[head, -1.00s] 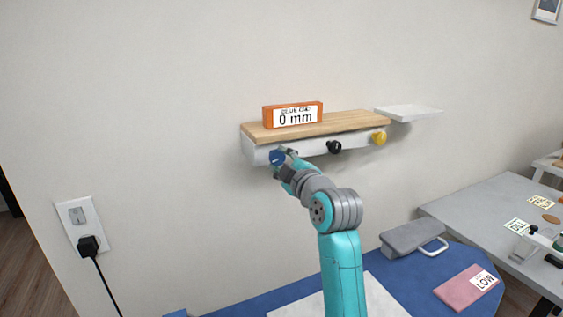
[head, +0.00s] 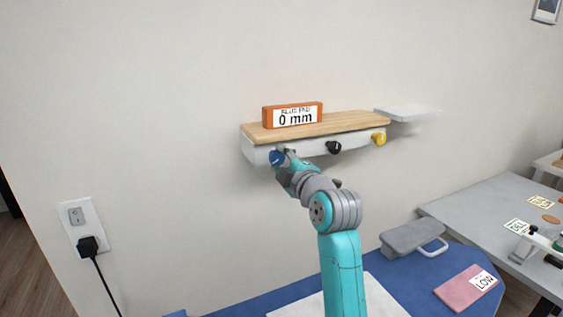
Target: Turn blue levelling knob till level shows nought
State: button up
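The orange level (head: 268,118) stands on the wooden shelf top (head: 350,123), and its white display reads "0 mm" under a small line that seems to say "BLUE END". The blue levelling knob (head: 276,158) is on the white front of the shelf at its left end. My gripper (head: 281,157) is at the blue knob, reaching up from the lower right. The fingers are small and partly hidden by the wrist, so I cannot tell whether they are closed on the knob or just around it.
A black knob (head: 334,148) and a yellow knob (head: 379,138) sit further right on the shelf front. A white ledge (head: 408,113) is beyond. Below are a blue table (head: 262,304), a grey case (head: 405,238) and a pink "LOW" folder (head: 462,290). A wall socket (head: 77,216) is left.

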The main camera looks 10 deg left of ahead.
jog(key=o, duration=0.4)
jog(key=v, duration=1.2)
